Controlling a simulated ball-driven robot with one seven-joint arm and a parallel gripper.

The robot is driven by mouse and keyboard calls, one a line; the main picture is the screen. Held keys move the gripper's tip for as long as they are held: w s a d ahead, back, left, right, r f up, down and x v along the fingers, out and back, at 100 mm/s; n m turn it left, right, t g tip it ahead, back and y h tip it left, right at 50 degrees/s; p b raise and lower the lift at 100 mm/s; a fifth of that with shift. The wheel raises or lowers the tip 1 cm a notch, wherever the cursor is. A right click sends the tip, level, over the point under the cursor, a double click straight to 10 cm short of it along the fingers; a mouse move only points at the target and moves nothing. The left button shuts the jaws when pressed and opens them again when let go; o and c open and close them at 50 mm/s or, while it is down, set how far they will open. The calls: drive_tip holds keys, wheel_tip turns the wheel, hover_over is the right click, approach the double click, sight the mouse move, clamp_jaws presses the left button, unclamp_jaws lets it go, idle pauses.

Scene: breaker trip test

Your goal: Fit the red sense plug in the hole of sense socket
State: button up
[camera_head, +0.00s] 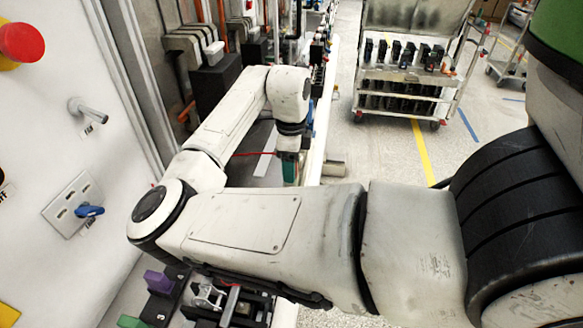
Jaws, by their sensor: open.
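My gripper (289,168) hangs at the end of my arm, pointing down over the narrow bench behind my forearm. It is open, but its fingertips are small and partly hidden. A thin red lead (254,154) runs from the left to the gripper area. I cannot make out the red sense plug itself at this size. I cannot pick out the sense socket or its hole; my arm covers much of the bench.
A white panel at left carries a red button (20,42), a metal peg (88,107) and a blue-handled switch (88,210). Purple (159,283) and green blocks sit at the lower left. A cart (410,75) with black units stands on open floor at the back right.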

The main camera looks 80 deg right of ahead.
wheel_tip(320, 180, up, 10)
drive_tip(key=shift+f+b, duration=0.25)
drive_tip(key=shift+b, duration=0.3)
idle(0.4)
